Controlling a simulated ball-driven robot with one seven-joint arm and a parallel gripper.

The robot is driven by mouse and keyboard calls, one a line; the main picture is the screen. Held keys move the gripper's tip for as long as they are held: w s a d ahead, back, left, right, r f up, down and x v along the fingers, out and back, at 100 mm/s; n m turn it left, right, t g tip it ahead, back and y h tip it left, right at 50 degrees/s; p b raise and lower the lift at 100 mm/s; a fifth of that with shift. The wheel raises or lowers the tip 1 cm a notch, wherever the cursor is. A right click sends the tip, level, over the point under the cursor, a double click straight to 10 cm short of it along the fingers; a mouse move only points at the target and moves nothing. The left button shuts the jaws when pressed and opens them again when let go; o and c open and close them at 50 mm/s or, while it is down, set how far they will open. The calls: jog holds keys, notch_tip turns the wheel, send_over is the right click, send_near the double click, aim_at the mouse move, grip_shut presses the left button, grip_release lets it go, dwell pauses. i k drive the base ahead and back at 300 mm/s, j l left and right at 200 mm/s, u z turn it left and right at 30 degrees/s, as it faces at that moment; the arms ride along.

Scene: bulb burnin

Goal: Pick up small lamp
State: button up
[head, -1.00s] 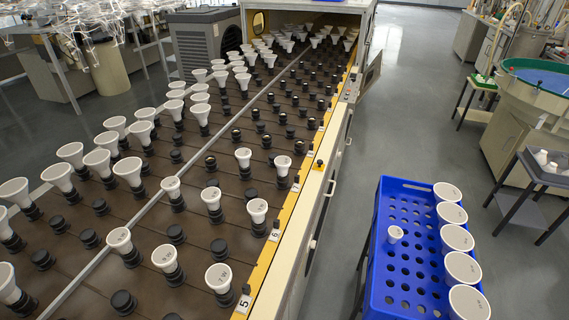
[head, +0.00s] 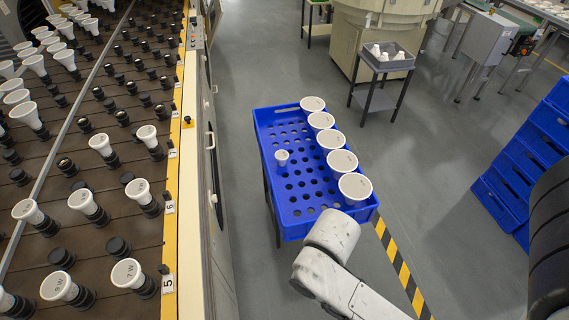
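A small white lamp (head: 282,157) stands in a hole of the blue crate (head: 262,128), in its left half. Larger white lamps (head: 343,161) stand in a row along the crate's right side. White and dark links of my arm show at the bottom and right edge. My gripper is not in view.
The rack's yellow edge (head: 174,222) and pale side panel run left of the crate, with floor between. A grey tray (head: 386,58) with white parts stands on a small table behind. Stacked blue crates (head: 527,160) stand at right. Striped floor tape (head: 398,262) lies right of the crate.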

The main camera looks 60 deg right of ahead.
aim_at(147, 134)
jog(key=i+l+u, duration=0.1)
jog(key=l, duration=0.25)
jog(key=i+l, duration=0.15)
jog(key=l, duration=0.2)
jog(key=i+l+u, duration=0.15)
jog(key=l, duration=0.2)
jog(key=i+l+u, duration=0.1)
jog(key=l, duration=0.3)
jog(key=i+l, duration=0.1)
jog(key=l, duration=0.3)
jog(key=j+u, duration=0.05)
